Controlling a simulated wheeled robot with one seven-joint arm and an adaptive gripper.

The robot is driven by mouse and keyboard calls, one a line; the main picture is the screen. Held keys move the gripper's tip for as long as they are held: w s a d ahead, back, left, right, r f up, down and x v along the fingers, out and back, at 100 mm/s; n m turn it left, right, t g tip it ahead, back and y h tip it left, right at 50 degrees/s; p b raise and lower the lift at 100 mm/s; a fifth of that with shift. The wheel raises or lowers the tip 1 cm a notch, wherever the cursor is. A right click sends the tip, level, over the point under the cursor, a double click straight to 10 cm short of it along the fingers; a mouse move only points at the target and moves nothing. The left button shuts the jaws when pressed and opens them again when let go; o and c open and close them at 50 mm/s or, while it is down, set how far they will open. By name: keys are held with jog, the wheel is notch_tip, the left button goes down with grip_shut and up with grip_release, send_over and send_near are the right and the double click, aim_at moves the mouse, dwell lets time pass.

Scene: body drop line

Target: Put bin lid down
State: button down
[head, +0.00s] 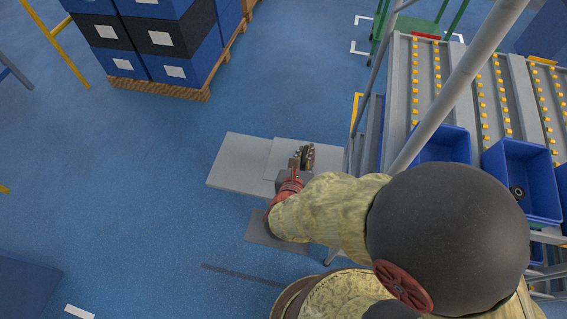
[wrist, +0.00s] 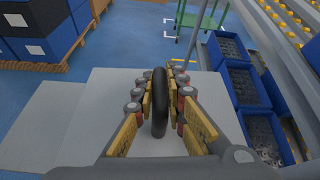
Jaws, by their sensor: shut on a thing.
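My gripper (head: 307,156) reaches down over a light grey flat panel (head: 285,149), which looks like the bin lid. The panel also fills the middle of the wrist view (wrist: 112,92). In the wrist view my gripper (wrist: 161,85) is shut on a dark upright piece (wrist: 160,110), seen nearly edge-on, which looks like the lid's handle. How it joins the panel is hidden. A second pale grey surface (head: 238,160) shows beyond the panel's left edge, also in the wrist view (wrist: 38,125). Whether the panel rests on it or is held above it cannot be told.
A roller rack (head: 470,90) with blue bins (head: 520,175) stands close on the right, with a grey post beside my arm. Stacked blue and black crates (head: 150,45) sit on a pallet at the upper left. The blue floor at left is mostly clear.

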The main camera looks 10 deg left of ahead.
aim_at(277, 150)
jog(key=w+a+f, duration=0.1)
jog(key=a, duration=0.2)
jog(key=w+a+f+b, duration=0.1)
jog(key=a+f, duration=0.1)
jog(key=a, duration=0.1)
jog(key=w+a+f+b, duration=0.1)
jog(key=a, duration=0.2)
jog(key=shift+w+f, duration=0.25)
jog(key=shift+f, duration=0.05)
jog(key=a+f, duration=0.1)
jog(key=w+a+f+b, duration=0.1)
jog(key=f, duration=0.1)
jog(key=a+f+b, duration=0.1)
jog(key=shift+w+a+f, duration=0.15)
jog(key=shift+w+f, duration=0.1)
jog(key=shift+f, duration=0.05)
jog(key=shift+w+a+f, duration=0.1)
jog(key=shift+a+f, duration=0.15)
jog(key=shift+f, duration=0.05)
notch_tip(277, 150, down, 3)
jog(key=shift+a+f+b, duration=0.15)
jog(key=shift+f+b, duration=0.05)
jog(key=shift+b, duration=0.65)
jog(key=shift+r, duration=0.1)
jog(key=c, duration=1.8)
grip_release()
